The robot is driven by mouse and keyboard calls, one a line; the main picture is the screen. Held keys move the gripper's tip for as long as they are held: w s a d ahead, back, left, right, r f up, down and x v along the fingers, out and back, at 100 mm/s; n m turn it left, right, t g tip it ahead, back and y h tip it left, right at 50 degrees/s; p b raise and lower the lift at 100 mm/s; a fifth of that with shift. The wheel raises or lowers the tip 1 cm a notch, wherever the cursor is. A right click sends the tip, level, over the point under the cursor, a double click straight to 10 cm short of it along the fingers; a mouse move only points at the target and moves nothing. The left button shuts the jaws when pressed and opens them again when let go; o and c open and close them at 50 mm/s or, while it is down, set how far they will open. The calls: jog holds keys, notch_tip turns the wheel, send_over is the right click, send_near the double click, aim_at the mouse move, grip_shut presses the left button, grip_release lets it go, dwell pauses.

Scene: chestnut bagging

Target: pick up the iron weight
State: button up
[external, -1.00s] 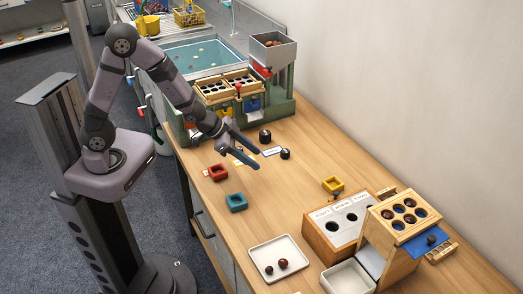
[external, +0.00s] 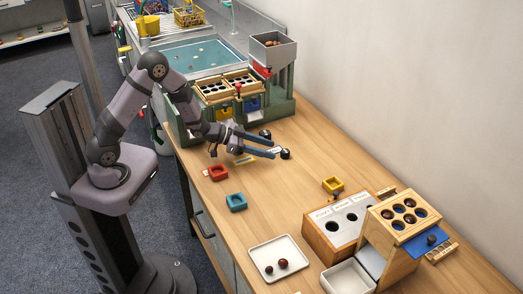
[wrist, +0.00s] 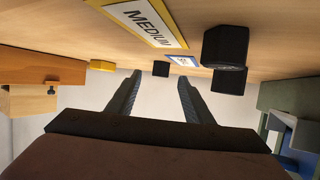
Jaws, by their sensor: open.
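Several dark, faceted weights stand on the wooden table. In the external view, one weight (external: 286,154) is just beyond my fingertips, and another (external: 265,134) is partly hidden behind my upper finger. In the wrist view, a small dark weight (wrist: 161,69) appears between the fingertips, with a gap ahead of them. Larger dark weights (wrist: 226,46) and (wrist: 229,80) are to the right, outside the fingers. My gripper (external: 273,148) is open and empty, its blue fingers reaching low across the table toward the wall. It also shows in the wrist view (wrist: 160,78). I cannot tell which weight is iron.
A yellow-edged MEDIUM label (wrist: 145,22) and a blue-edged label (wrist: 183,60) lie near the weights. The red cup (external: 216,173) and teal cup (external: 236,202) stand nearer the front edge. The green machine (external: 292,104) is behind.

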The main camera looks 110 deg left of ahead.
aim_at(279, 157)
jog(key=shift+x, duration=2.65)
jog(key=shift+r, duration=0.15)
jog(key=shift+c, duration=0.6)
jog(key=shift+a, duration=0.1)
grip_shut()
